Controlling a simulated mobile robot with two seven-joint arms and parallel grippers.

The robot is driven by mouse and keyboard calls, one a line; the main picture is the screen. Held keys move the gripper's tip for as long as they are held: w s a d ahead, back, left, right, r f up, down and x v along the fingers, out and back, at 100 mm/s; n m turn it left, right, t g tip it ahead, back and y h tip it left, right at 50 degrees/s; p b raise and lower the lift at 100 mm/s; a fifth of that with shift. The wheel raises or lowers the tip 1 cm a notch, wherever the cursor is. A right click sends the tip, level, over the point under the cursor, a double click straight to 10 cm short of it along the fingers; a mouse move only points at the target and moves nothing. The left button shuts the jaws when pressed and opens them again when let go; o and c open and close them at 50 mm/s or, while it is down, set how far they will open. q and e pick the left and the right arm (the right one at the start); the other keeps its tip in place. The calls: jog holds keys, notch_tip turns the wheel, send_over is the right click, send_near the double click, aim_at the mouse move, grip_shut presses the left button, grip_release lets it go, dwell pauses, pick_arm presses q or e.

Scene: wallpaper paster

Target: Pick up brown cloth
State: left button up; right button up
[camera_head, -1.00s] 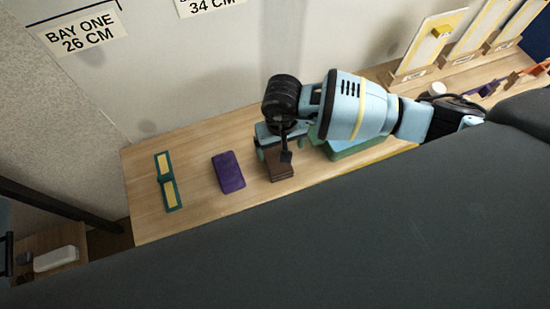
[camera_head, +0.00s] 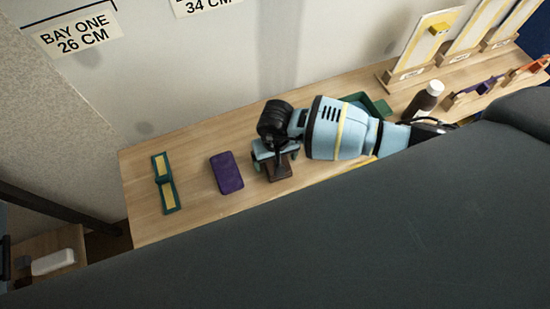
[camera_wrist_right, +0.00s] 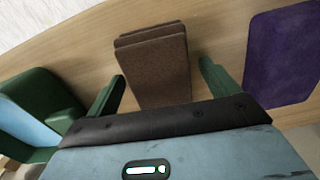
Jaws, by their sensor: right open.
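The brown cloth (camera_head: 279,171) is a folded stack lying on the wooden table. In the right wrist view the brown cloth (camera_wrist_right: 155,65) sits between my two green fingers, with bare table showing at its sides. My right gripper (camera_head: 272,162) is open over the cloth and covers part of it in the head view. In the wrist view the right gripper (camera_wrist_right: 162,85) shows its fingers spread to either side of the cloth, apart from it. My left gripper is not clearly in view.
A purple cloth (camera_head: 227,173) lies just left of the brown one, and a green and yellow hinged item (camera_head: 165,183) lies further left. A green tray (camera_head: 371,106) and a brown bottle (camera_head: 427,98) stand to the right. The wall rises behind the table (camera_head: 197,196).

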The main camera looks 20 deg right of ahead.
jog(key=c, duration=1.1)
jog(key=shift+o, duration=0.2)
jog(key=shift+r, duration=0.1)
jog(key=shift+r, duration=0.4)
notch_tip(320, 180, up, 2)
jog(key=shift+w+r, duration=0.1)
jog(key=shift+r, duration=0.15)
jog(key=s+d, duration=0.2)
jog(key=s, duration=0.5)
jog(key=s+d+r, duration=0.1)
jog(key=s+d, duration=0.1)
jog(key=s, duration=0.6)
jog(key=shift+s+d+r, duration=0.25)
jog(key=shift+d, duration=0.05)
